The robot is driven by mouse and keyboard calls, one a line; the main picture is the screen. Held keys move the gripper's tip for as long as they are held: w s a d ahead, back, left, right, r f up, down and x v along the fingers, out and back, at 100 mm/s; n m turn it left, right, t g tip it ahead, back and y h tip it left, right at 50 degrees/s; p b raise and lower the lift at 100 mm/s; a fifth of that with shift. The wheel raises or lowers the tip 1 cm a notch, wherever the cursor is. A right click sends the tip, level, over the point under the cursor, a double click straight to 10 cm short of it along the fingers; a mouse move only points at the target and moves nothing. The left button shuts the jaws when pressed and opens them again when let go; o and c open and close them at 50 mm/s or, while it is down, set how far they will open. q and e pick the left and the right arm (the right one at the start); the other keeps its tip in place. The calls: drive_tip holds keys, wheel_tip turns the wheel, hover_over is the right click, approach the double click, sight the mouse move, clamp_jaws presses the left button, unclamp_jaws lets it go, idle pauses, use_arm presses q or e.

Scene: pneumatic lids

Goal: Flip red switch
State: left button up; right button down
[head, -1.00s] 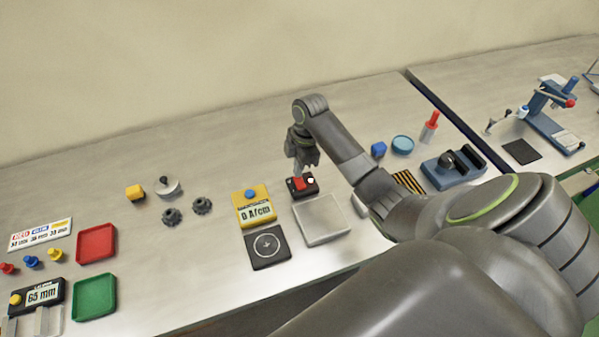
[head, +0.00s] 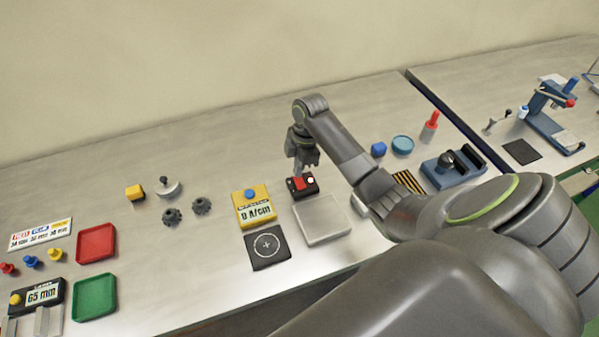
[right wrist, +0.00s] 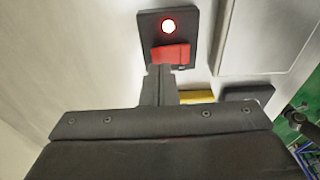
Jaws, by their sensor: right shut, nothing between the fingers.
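The red switch (head: 298,184) is a red rocker on a small black box in the middle of the bench. In the right wrist view the red rocker (right wrist: 171,54) sits near the top, with a glowing round lamp (right wrist: 168,26) beyond it on the same black plate. My right gripper (head: 299,171) points down at the rocker from above. Its closed fingers (right wrist: 158,85) hold nothing and end at the near edge of the rocker; I cannot tell whether they touch it. My left gripper is not in view.
A pale square tray (head: 322,219) lies just in front of the switch box. A yellow display unit (head: 254,207) and a black pad (head: 267,246) stand to the left.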

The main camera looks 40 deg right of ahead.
drive_tip(key=shift+f+b, duration=0.45)
drive_tip(key=shift+f, duration=0.4)
idle(0.3)
wheel_tip(320, 180, up, 5)
drive_tip(key=p, duration=0.5)
drive_tip(key=shift+r+p, duration=0.15)
drive_tip(key=shift+p, duration=0.2)
drive_tip(key=shift+r+p, duration=0.55)
drive_tip(key=shift+r, duration=0.35)
drive_tip(key=shift+s+f, duration=0.1)
